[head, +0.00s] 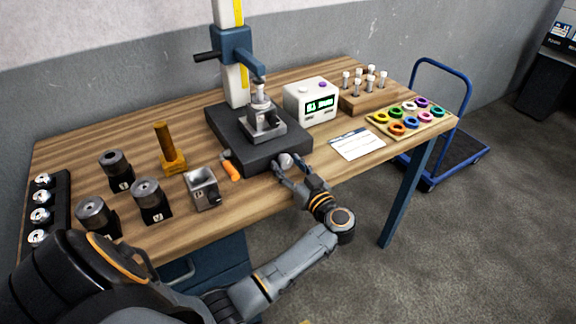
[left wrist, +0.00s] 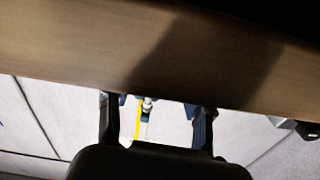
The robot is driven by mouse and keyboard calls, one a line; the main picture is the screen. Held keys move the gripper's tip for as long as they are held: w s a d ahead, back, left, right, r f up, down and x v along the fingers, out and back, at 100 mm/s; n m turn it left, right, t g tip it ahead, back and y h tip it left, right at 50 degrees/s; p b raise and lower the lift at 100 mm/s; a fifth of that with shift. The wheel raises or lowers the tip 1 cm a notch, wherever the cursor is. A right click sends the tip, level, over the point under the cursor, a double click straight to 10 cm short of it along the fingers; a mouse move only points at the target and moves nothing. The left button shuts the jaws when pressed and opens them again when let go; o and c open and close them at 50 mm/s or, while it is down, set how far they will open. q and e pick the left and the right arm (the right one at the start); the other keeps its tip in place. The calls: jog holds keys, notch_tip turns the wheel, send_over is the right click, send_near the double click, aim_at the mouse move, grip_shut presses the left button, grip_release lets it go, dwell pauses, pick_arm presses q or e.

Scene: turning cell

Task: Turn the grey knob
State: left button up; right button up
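The grey knob (head: 286,160) is a small round knob at the front edge of the black base (head: 233,139) of the measuring stand, in the head view. My left gripper (head: 291,168) is at the knob, its two fingers apart with the knob seen between or just behind their tips. I cannot tell whether the fingers touch it. In the left wrist view the fingers of the gripper (left wrist: 155,112) are also spread, and I cannot make out the knob there. My right gripper is not in view.
An orange-handled tool (head: 231,171) lies left of the knob. A white display box (head: 311,102), a paper card (head: 357,144) and a tray of coloured rings (head: 442,125) stand to the right. Dark cylindrical parts (head: 147,193) and a grey block (head: 202,188) stand left.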

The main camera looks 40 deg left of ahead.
pick_arm(q)
jog(key=c, duration=0.8)
jog(key=shift+o, duration=0.2)
jog(key=shift+n, duration=0.3)
jog(key=shift+n+p, duration=0.55)
jog(key=shift+n, duration=0.65)
jog(key=n, duration=0.3)
jog(key=shift+f, duration=0.1)
jog(key=shift+n, duration=0.4)
jog(key=o, duration=1.2)
jog(key=shift+w, duration=0.1)
jog(key=shift+c, duration=0.2)
